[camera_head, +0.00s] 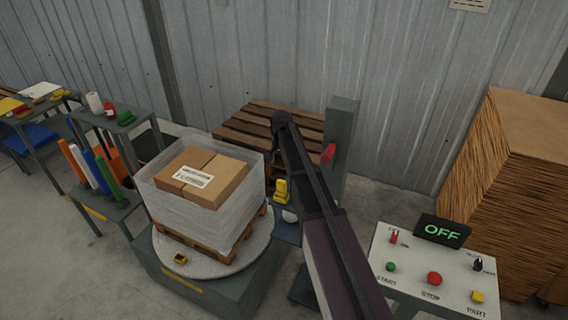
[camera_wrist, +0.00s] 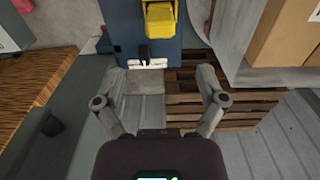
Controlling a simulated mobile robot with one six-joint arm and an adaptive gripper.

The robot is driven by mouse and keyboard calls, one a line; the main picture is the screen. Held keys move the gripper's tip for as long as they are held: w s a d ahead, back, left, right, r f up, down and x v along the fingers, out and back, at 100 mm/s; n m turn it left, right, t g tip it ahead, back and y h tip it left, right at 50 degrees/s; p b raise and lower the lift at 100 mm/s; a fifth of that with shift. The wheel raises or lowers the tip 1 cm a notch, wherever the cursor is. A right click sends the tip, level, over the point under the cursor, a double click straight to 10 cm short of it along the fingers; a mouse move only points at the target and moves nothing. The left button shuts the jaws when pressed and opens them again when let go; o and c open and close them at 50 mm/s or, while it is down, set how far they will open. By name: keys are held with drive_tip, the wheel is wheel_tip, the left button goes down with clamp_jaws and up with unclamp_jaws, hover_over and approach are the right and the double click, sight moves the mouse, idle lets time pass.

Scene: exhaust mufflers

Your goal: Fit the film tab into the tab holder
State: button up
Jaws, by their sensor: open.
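In the wrist view my gripper (camera_wrist: 160,76) is open, its two fingers spread wide with nothing held between them. Ahead of it stands a blue plate (camera_wrist: 126,33) with a yellow block (camera_wrist: 160,20), a small black piece (camera_wrist: 143,54) and a white strip (camera_wrist: 150,64) at its edge. A greyish patch (camera_wrist: 145,84) shows below the strip, between the fingers; I cannot tell which of these is the film tab or the tab holder. In the head view the yellow block (camera_head: 281,190) stands beside my arm, which hides my gripper.
A wrapped pallet load with a carton (camera_head: 205,178) stands on a round turntable (camera_head: 203,273). A grey column (camera_head: 341,130) rises behind my arm. A control panel (camera_head: 445,278) with a display reading OFF (camera_head: 442,232) is at right. Wooden pallets (camera_head: 245,135) lie behind.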

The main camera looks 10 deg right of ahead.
idle(0.5)
drive_tip(key=shift+s, duration=0.55)
drive_tip(key=s+d+n, duration=0.1)
drive_tip(key=s+n, duration=0.6)
drive_tip(key=s, duration=2.1)
drive_tip(key=shift+f, duration=0.1)
wheel_tip(320, 180, down, 13)
drive_tip(key=b, duration=1.3)
